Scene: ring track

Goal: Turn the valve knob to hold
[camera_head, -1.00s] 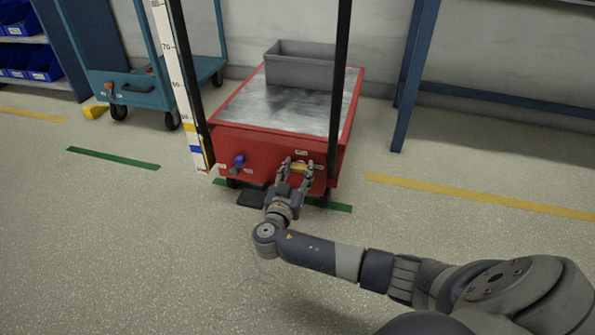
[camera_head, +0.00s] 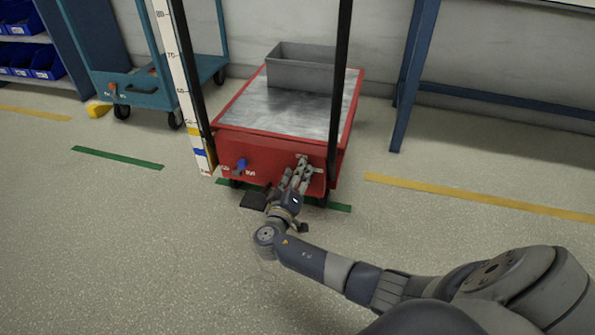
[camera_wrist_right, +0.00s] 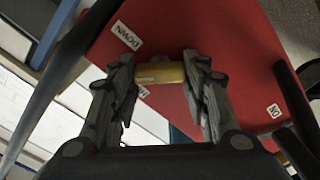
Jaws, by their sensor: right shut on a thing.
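The valve knob is a yellow bar (camera_wrist_right: 160,73) on the front face of a red lift cart (camera_head: 262,150). My right gripper (camera_head: 304,174) is at the right part of that face, and its fingers hide the knob in the head view. In the right wrist view the gripper (camera_wrist_right: 165,80) is shut on the knob, one finger at each end. A white "DOWN" label (camera_wrist_right: 125,37) sits beyond the knob. Another small label (camera_wrist_right: 273,110) lies at the right. A third label (camera_wrist_right: 142,92) is mostly hidden by the left finger. My left gripper is not in view.
A blue knob (camera_head: 241,164) sits on the same face, further left. A black pedal (camera_head: 254,200) is below, near the floor. A grey bin (camera_head: 300,70) stands on the cart's top. A scale post (camera_head: 185,90) rises at its left. Open floor lies in front.

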